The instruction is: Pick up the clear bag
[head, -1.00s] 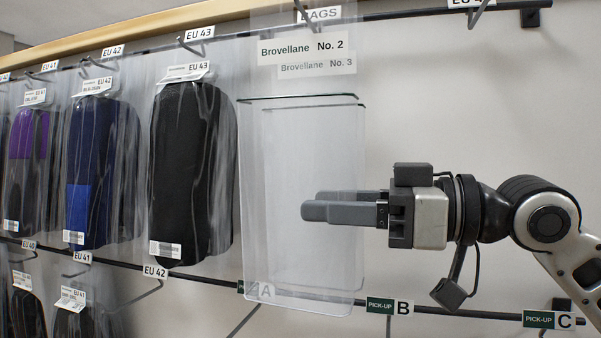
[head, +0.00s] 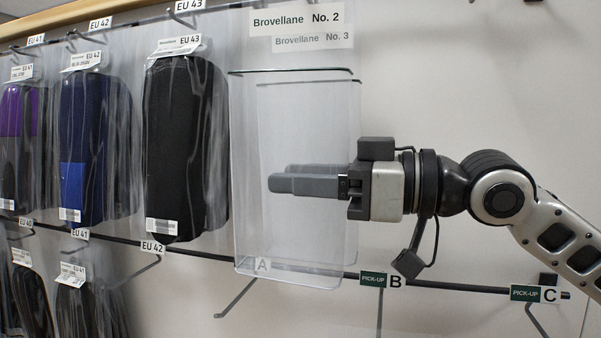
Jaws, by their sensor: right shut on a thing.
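The clear bag (head: 290,225) hangs in the middle of the head view, see-through and flat, under a header label reading Brovellane No. 2 (head: 296,18). A second clear bag labelled Brovellane No. 3 (head: 312,40) shows just behind it. My right gripper (head: 275,180) reaches in from the right at the bag's mid-height, fingers pointing left. It is shut on the clear bag, with one finger in front and the other showing fainter through the plastic. My left gripper is out of view.
Packed insoles in clear bags hang at the left, the nearest a black pair (head: 185,150) marked EU 43. A lower rail (head: 450,287) carries pick-up labels B (head: 375,280) and C (head: 530,293), with hooks below. The wall above my right arm is clear.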

